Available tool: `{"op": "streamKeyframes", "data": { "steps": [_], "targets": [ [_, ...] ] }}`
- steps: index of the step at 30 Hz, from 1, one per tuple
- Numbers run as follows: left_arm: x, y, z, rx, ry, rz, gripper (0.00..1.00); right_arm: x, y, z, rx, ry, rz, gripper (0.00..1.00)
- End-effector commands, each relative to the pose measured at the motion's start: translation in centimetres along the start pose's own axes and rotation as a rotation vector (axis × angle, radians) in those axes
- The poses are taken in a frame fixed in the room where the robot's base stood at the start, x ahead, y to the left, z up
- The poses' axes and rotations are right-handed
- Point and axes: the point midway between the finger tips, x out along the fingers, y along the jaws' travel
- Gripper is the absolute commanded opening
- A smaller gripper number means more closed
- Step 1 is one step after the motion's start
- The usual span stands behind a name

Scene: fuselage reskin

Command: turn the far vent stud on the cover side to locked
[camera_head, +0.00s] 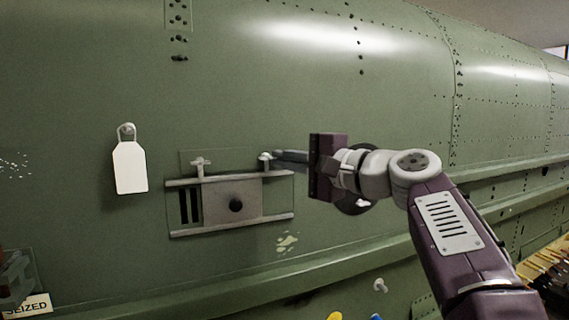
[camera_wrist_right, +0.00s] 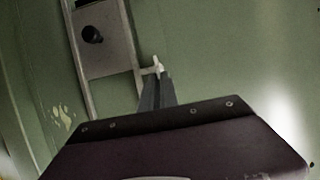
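A vent (camera_head: 190,207) with dark slots is set in the green fuselage wall. A grey sliding cover (camera_head: 220,190) with a dark round knob sits between two rails, to the right of the slots. One pale stud (camera_head: 201,162) stands at the upper rail on the left. The far vent stud (camera_head: 266,159) stands at the upper rail on the right; it also shows in the right wrist view (camera_wrist_right: 157,66). My right gripper (camera_head: 276,157) reaches it from the right, its narrow fingers (camera_wrist_right: 156,88) close together around the stud's head. The fingers partly hide the stud. My left gripper is out of view.
A blank white tag (camera_head: 129,167) hangs from a peg left of the vent. A "SEIZED" label (camera_head: 27,306) is beside a dark red part at lower left. Another pale stud (camera_head: 380,286) is low on the wall. The wall above the vent is clear.

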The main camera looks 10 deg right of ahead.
Motion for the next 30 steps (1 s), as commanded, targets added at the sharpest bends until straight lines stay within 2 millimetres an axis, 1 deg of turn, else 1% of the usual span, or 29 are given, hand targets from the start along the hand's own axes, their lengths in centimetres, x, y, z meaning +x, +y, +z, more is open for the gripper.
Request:
{"op": "streamKeyframes", "data": {
  "steps": [14, 15, 16, 17, 26, 29, 30],
  "targets": [
    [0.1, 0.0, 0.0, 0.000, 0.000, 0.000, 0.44, 0.0, 0.0, 0.0, 0.012, 0.001, -0.006, 0.00],
    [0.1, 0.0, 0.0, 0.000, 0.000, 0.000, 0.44, 0.0, 0.0, 0.0, 0.012, 0.001, -0.006, 0.13],
    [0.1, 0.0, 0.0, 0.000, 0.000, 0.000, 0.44, 0.0, 0.0, 0.0, 0.012, 0.001, -0.006, 0.21],
    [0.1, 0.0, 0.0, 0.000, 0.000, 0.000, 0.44, 0.0, 0.0, 0.0, 0.011, 0.001, -0.006, 0.26],
    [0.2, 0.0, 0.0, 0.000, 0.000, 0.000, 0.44, -0.1, 0.1, 0.0, 0.010, 0.001, -0.005, 0.26],
    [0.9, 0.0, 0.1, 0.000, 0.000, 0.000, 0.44, -1.3, 0.3, -0.2, 0.010, 0.005, -0.007, 0.26],
    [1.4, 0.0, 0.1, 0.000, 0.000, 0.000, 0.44, -2.1, 0.3, -0.2, 0.009, 0.007, -0.008, 0.26]
  ]
}}
